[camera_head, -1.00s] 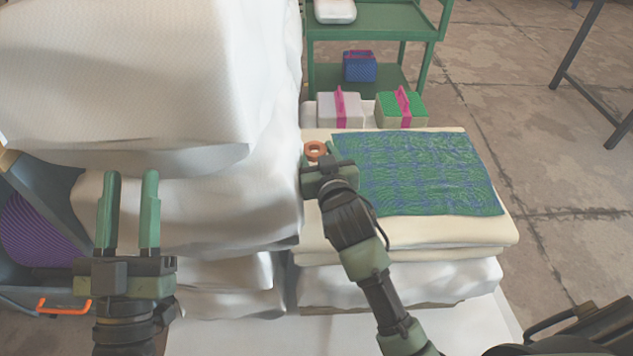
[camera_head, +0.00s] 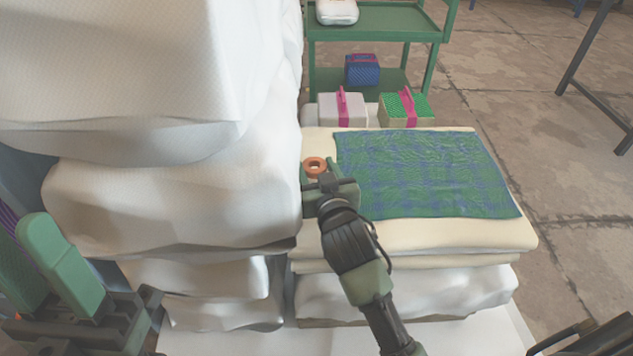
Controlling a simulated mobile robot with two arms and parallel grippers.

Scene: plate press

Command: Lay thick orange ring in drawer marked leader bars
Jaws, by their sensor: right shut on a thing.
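The hand hides the ring's lower part. My left gripper (camera_head: 42,262) is at the lower left corner, its two green fingers apart and nothing seen between them. I see no drawer marked leader bars in this view.
A tall pile of white wrapped bundles (camera_head: 170,200) fills the left. A blue-green cloth (camera_head: 430,175) lies on the cream stack (camera_head: 480,235). Two strapped boxes (camera_head: 405,109) and a green shelf cart (camera_head: 380,20) stand behind.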

